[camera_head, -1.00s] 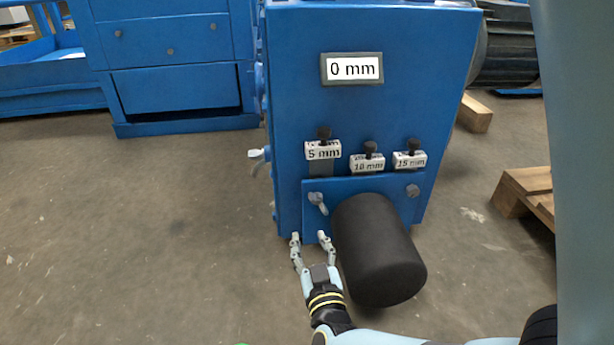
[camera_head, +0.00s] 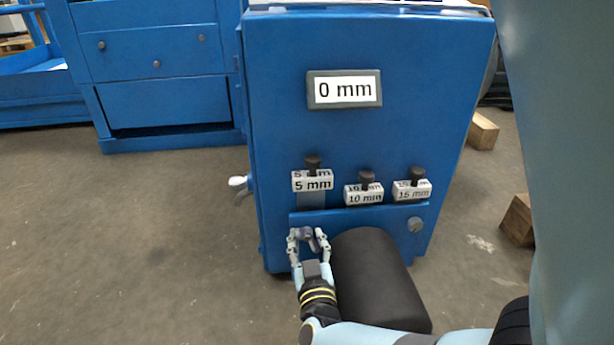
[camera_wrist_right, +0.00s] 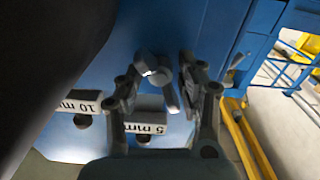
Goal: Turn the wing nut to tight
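The wing nut (camera_head: 312,238) is a small grey part at the left end of the lower blue plate on the blue cabinet's front. My right gripper (camera_head: 308,236) is at it, with one finger on each side. In the right wrist view, the wing nut (camera_wrist_right: 160,80) stands between the fingertips of my right gripper (camera_wrist_right: 158,75), one wing slanting down. The fingers are apart; the right one is close to the wing. I cannot tell whether either touches. In the head view the fingers partly cover the nut. My left gripper is not in view.
A black cylinder (camera_head: 375,285) juts out just right of my right gripper. Above are a "0 mm" display (camera_head: 344,90) and tags marked 5 mm (camera_head: 313,184), 10 mm (camera_head: 363,197) and 15 mm (camera_head: 412,194). A pale lever (camera_head: 239,184) sticks out from the cabinet's left side.

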